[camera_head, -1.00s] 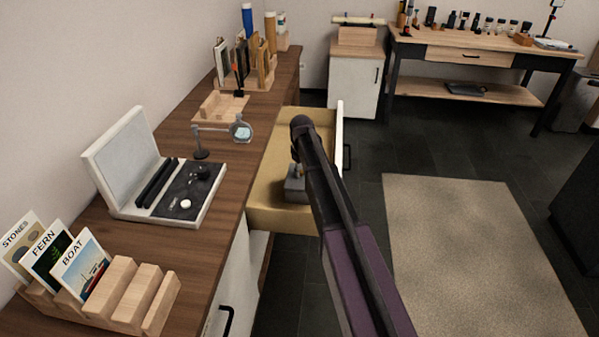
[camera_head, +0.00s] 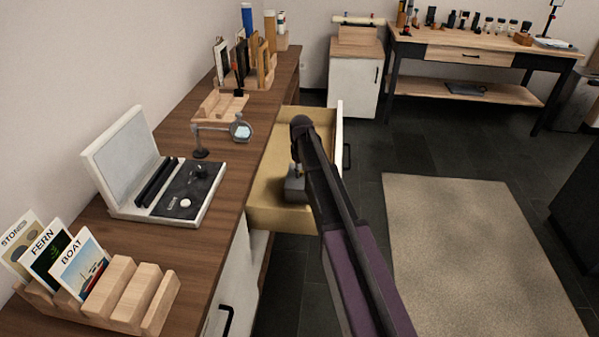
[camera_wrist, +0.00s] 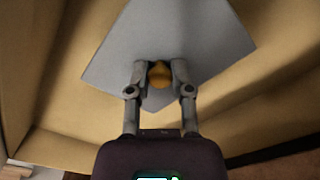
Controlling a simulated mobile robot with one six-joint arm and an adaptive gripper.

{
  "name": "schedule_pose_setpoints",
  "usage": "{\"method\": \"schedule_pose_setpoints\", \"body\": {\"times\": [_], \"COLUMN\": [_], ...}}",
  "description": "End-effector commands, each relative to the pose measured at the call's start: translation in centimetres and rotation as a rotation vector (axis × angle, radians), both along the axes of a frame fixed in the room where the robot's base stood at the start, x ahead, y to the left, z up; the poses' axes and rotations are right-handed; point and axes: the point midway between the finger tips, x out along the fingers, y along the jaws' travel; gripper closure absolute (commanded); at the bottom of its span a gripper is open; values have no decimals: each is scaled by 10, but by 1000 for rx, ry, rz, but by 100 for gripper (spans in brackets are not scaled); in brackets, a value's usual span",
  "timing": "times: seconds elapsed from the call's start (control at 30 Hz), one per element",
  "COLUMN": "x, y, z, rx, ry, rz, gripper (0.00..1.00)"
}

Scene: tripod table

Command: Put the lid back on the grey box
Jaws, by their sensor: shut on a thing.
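My gripper (camera_wrist: 159,78) is shut on a small brass-coloured knob (camera_wrist: 160,74) in the wrist view. The knob stands on a flat grey lid (camera_wrist: 190,35), which hides what lies under it. In the head view the grey box (camera_head: 294,190) shows in the open drawer, just left of my arm and partly hidden by it. My gripper is low in the drawer above the box. I cannot tell whether the lid touches the box rim all round.
The open drawer (camera_head: 268,218) has pale walls close around my gripper. The wooden counter (camera_head: 225,195) is to its left, with an open white case (camera_head: 130,212), a magnifier stand (camera_head: 201,153) and a card holder (camera_head: 125,290). Floor and a beige rug (camera_head: 470,250) lie right.

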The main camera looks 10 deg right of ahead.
Motion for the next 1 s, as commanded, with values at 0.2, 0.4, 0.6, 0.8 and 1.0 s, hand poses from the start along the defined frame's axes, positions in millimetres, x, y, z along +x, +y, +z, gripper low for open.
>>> {"method": "schedule_pose_setpoints", "body": {"times": [0.2,0.4,0.6,0.8,1.0], "x": [0,0,0,0,0], "y": [0,0,0,1,1], "z": [0,-1,-1,-1,-1], "rx": [0,0,0,0,0], "ry": [0,0,0,0,0], "rz": [0,0,1,1,1], "gripper": [100,100,100,36,32]}}
